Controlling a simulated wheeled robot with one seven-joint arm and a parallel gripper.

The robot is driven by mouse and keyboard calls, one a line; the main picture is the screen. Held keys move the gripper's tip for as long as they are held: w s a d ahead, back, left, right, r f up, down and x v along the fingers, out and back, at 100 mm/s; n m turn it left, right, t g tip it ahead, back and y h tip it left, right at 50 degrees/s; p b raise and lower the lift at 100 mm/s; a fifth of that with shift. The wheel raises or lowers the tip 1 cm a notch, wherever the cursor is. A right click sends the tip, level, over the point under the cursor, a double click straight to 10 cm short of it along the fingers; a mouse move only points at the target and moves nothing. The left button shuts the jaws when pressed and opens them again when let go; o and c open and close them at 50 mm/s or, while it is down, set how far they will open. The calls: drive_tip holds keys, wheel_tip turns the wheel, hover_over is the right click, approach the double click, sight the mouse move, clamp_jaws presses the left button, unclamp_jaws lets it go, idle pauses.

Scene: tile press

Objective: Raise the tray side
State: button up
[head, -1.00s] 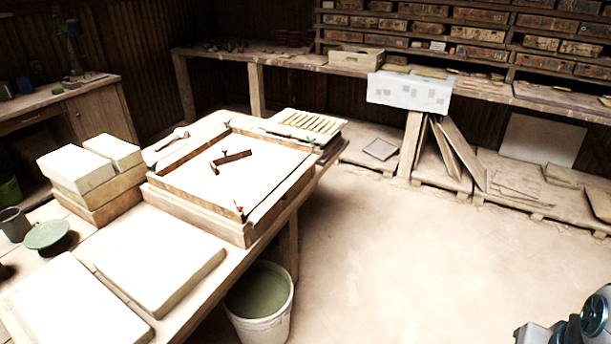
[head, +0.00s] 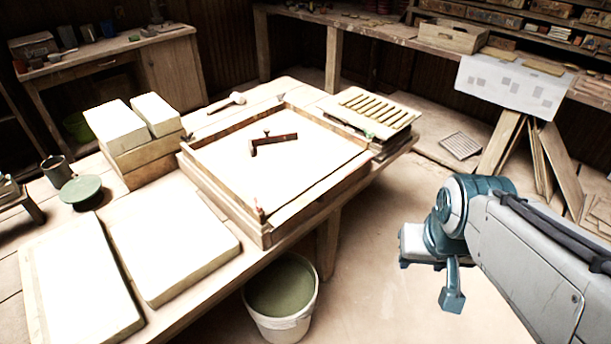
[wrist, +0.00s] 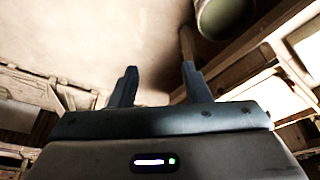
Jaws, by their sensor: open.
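The wooden-framed tray (head: 225,190) lies on the workbench in the head view. Its floor is pale, and a small dark wooden tool (head: 273,143) rests on it. Low brown walls show along its edges. I cannot tell for sure which side is lowered. My gripper (wrist: 158,82) is open and empty in the wrist view, its two dark fingers apart over bare floor. In the head view my arm hangs to the right of the workbench, clear of the tray. Part of the workbench shows at the right of the wrist view.
A bucket (head: 281,290) stands on the floor by the bench's front edge. Pale blocks (head: 117,125), a green dish (head: 81,191) and flat slabs (head: 175,240) lie left of the tray. A slatted rack (head: 375,108) sits behind it.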

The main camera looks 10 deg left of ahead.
drive_tip(key=w+f+t+b, duration=0.3)
drive_tip(key=w+f+b, duration=0.4)
drive_tip(key=f, duration=0.1)
drive_tip(key=n+t+y+b, duration=0.6)
drive_tip(key=t+y+b, duration=0.3)
drive_tip(key=b, duration=1.6)
approach(328, 188)
drive_tip(key=w+a+f, duration=0.3)
drive_tip(key=w+a, duration=0.2)
drive_tip(key=a, duration=0.1)
drive_tip(key=shift+f, duration=0.35)
drive_tip(key=shift+w, duration=0.1)
clamp_jaws()
